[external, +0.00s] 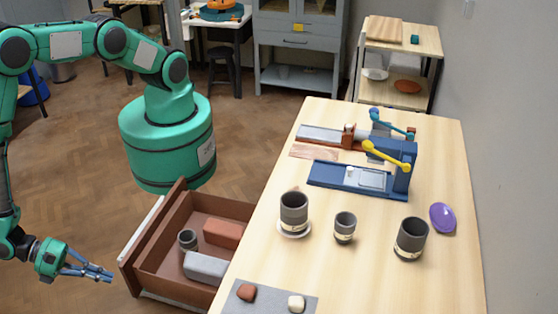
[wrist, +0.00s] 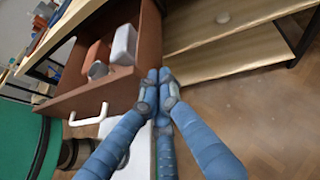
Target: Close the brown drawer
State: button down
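The brown drawer (external: 158,234) is pulled out from the left side of the wooden table in the external view.
The drawer holds a dark cup (external: 188,239), a reddish block (external: 222,233) and a grey block (external: 206,267). The table (external: 390,280) carries grey cups, a blue device (external: 345,178) and a purple oval (external: 442,217). Open floor (external: 75,190) lies left of the drawer.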

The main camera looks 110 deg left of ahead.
jog(key=s+a+f+m+t+h, duration=0.1)
jog(key=s+a+f+m+t, duration=0.1)
jog(key=s, duration=0.5)
jog(key=s+a+f+m+t+h+p, duration=0.1)
jog(key=s+a+f+m+t+h, duration=0.1)
jog(key=s+a+f, duration=0.4)
jog(key=shift+s+a+m+t, duration=0.4)
jog(key=shift+s+m+t, duration=0.1)
jog(key=shift+s+t, duration=0.35)
jog(key=shift+w, duration=0.25)
jog(key=w, duration=1.3)
jog(key=shift+w, duration=0.35)
jog(key=w+b, duration=0.2)
jog(key=w, duration=2.9)
jog(key=shift+w, duration=0.9)
jog(key=shift+r, duration=0.1)
